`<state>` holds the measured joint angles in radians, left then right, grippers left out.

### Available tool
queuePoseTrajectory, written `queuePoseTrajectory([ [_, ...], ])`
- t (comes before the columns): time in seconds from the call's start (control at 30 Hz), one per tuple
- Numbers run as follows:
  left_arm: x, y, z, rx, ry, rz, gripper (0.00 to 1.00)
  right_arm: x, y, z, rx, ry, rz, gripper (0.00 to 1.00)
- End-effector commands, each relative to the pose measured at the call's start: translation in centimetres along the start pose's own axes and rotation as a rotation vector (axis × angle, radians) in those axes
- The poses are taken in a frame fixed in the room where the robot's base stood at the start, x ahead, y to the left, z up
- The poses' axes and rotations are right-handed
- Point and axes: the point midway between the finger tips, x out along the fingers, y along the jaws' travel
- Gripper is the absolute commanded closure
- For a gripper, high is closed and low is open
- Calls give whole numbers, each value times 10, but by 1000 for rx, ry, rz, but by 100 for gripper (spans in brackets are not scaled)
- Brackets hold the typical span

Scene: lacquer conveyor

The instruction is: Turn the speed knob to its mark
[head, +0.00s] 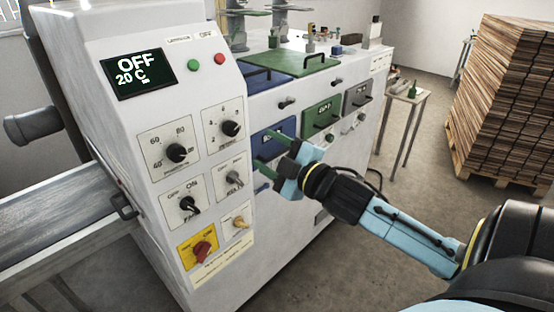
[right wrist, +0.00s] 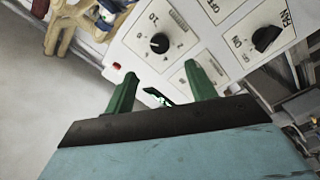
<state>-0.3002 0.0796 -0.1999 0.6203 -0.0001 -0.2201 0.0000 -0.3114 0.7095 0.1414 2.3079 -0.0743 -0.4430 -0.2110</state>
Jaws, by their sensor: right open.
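The speed knob (head: 231,128) is a black round knob on a white scale plate, upper right of the white machine's sloping panel. It also shows in the right wrist view (right wrist: 159,43), with a numbered scale up to 10 around it. I cannot make out its mark. My right gripper (head: 272,149) is open and empty, in front of the panel's right side, to the right of and below the knob in the head view. In the right wrist view its green fingers (right wrist: 160,90) stand apart, apparently touching nothing. My left gripper is not in view.
The display (head: 140,72) reads OFF, 20 C. Wooden boards (head: 500,100) are stacked at right.

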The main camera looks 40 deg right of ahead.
Motion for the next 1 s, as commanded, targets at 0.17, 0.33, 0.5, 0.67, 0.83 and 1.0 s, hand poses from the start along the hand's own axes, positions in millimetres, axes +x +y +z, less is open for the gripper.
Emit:
queuePoseTrajectory([
  [0.17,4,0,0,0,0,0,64,-16,0,0,1,0,0,44],
  [0.33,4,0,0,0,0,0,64,-20,0,0,0,1,0,44],
  [0.5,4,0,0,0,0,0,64,-20,0,0,0,1,1,44],
  [0.67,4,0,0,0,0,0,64,-20,0,0,0,1,1,44],
  [0.83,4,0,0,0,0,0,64,-20,0,0,0,0,1,44],
  [1.0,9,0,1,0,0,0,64,-17,-15,21,23,-39,-14,44],
])
